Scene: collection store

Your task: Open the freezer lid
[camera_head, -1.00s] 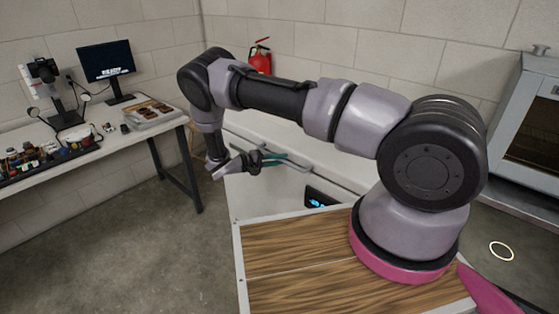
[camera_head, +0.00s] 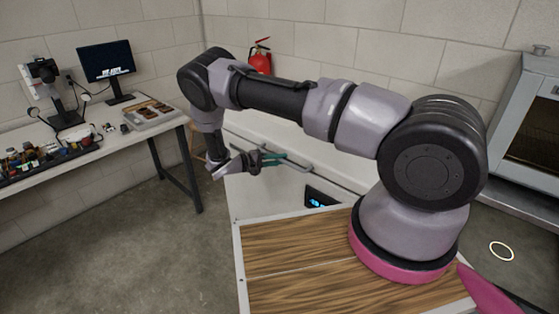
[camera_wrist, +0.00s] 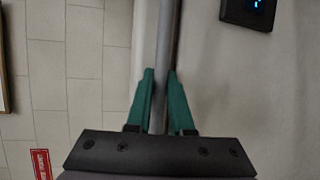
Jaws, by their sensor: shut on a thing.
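The white chest freezer (camera_head: 243,197) stands behind my wooden base top, with its lid (camera_head: 330,172) down as far as I can tell. A grey bar handle (camera_head: 297,165) runs along the lid's front edge. My gripper (camera_head: 275,158) is at the handle, its teal fingers closed around the bar. In the wrist view my gripper (camera_wrist: 160,85) has one finger on each side of the grey handle bar (camera_wrist: 167,40). The freezer's dark display with blue digits (camera_head: 320,198) is to the right of the gripper; it also shows in the wrist view (camera_wrist: 248,12). My arm hides part of the lid.
A white table (camera_head: 95,148) at the left holds a monitor (camera_head: 106,61), a tray (camera_head: 152,112) and several small items. A red fire extinguisher (camera_head: 260,57) hangs on the back wall. A grey cabinet (camera_head: 525,125) stands at the right. The concrete floor (camera_head: 165,245) at left is clear.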

